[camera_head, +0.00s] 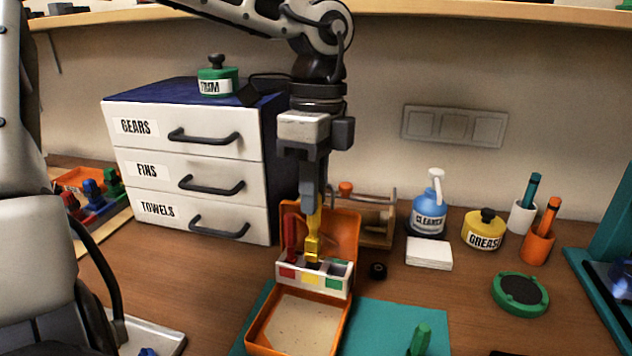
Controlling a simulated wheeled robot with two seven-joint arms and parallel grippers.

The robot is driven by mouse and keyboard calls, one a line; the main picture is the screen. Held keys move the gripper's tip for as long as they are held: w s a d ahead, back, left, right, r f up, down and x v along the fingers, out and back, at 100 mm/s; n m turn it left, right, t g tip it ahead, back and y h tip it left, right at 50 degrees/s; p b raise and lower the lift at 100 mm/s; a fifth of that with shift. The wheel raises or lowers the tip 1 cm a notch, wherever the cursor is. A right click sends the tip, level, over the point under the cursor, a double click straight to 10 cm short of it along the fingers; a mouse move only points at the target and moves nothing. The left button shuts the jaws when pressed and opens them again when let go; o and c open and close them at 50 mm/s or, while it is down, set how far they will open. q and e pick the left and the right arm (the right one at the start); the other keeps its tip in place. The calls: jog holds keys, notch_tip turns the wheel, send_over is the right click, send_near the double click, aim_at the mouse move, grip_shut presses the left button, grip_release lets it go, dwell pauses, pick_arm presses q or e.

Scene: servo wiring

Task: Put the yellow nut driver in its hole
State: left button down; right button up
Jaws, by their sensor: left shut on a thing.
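My left gripper (314,205) points straight down and is shut on the yellow nut driver (313,243). The driver is upright, with its lower part at the middle section of the white rack (334,290). That section has a yellow label on its front. I cannot tell whether the tip is inside the hole or just above it. A red driver (291,232) stands upright in the red-labelled section at the left. The green-labelled section at the right looks empty. A green handle (420,340) shows on the teal mat (385,318). My right gripper is out of view.
The rack sits in an open orange case (334,338) with its lid up behind. A wire-framed wooden holder (377,225) and a small black ring (378,270) are close by on the right. A drawer cabinet (185,165) stands left; bottles and cups stand right.

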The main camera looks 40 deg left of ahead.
pick_arm(q)
jog(key=shift+s+a+r+g+p, duration=0.1)
jog(key=shift+a+r+g+p, duration=0.1)
jog(key=shift+r+p, duration=0.3)
jog(key=shift+s+a+r+g+p, duration=0.1)
jog(key=shift+a+r+p, duration=0.05)
jog(key=shift+r+p, duration=0.35)
jog(key=shift+w, duration=0.1)
